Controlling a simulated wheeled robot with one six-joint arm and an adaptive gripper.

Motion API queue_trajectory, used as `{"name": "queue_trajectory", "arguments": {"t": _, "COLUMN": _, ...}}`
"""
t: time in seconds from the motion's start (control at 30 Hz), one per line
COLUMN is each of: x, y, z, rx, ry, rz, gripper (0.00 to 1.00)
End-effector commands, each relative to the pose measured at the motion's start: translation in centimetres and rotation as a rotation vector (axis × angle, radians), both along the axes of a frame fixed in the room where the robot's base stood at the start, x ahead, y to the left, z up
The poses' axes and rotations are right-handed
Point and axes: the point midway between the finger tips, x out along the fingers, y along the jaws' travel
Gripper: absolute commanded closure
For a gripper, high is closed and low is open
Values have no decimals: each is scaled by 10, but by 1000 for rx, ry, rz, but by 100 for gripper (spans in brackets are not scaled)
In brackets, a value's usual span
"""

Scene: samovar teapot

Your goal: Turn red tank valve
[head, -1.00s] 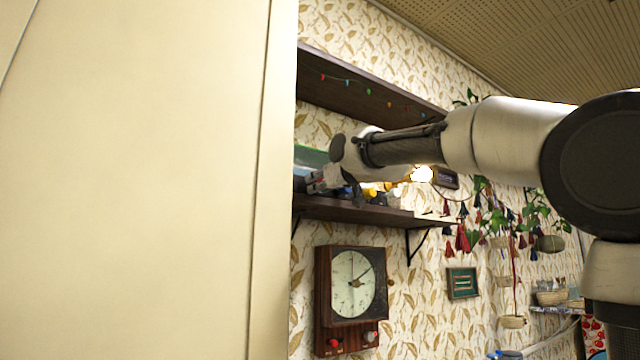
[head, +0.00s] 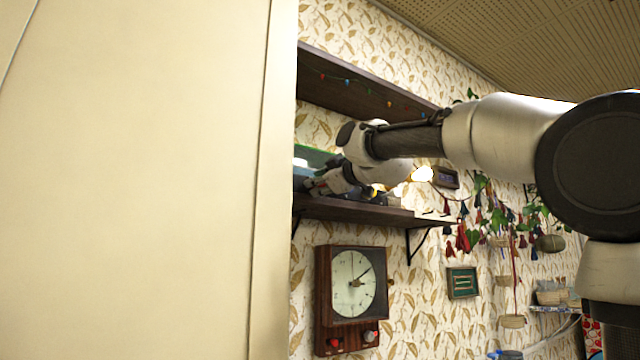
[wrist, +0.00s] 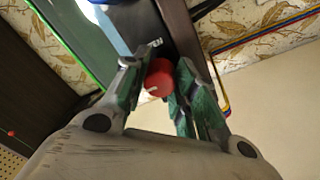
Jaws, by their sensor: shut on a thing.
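In the wrist view a round red valve knob (wrist: 159,78) with a pale mark sits between the two green-lined fingers of my gripper (wrist: 158,85). The fingers are shut on its sides. Behind the knob is a dark panel with pale lettering (wrist: 150,40), partly hidden by the fingers. In the head view my gripper (head: 318,184) reaches over the wall shelf beside a green-edged glass tank (head: 313,156). The red knob cannot be made out there.
The dark lower shelf (head: 375,211) runs under my gripper, with an upper shelf (head: 350,85) above it. A wooden clock box (head: 352,290) hangs below. A large cream panel (head: 130,180) fills the left. Hanging plants and tassels (head: 470,235) are at the right.

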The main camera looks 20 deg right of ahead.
Motion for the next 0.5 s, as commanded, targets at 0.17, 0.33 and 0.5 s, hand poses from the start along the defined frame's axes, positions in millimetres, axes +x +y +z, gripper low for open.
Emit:
{"name": "queue_trajectory", "arguments": {"t": 0.17, "x": 0, "y": 0, "z": -1, "rx": -6, "ry": 1, "rz": 0, "gripper": 96}}
{"name": "queue_trajectory", "arguments": {"t": 0.33, "x": 0, "y": 0, "z": -1, "rx": -6, "ry": 1, "rz": 0, "gripper": 96}}
{"name": "queue_trajectory", "arguments": {"t": 0.5, "x": 0, "y": 0, "z": -1, "rx": -4, "ry": 0, "rz": 0, "gripper": 51}}
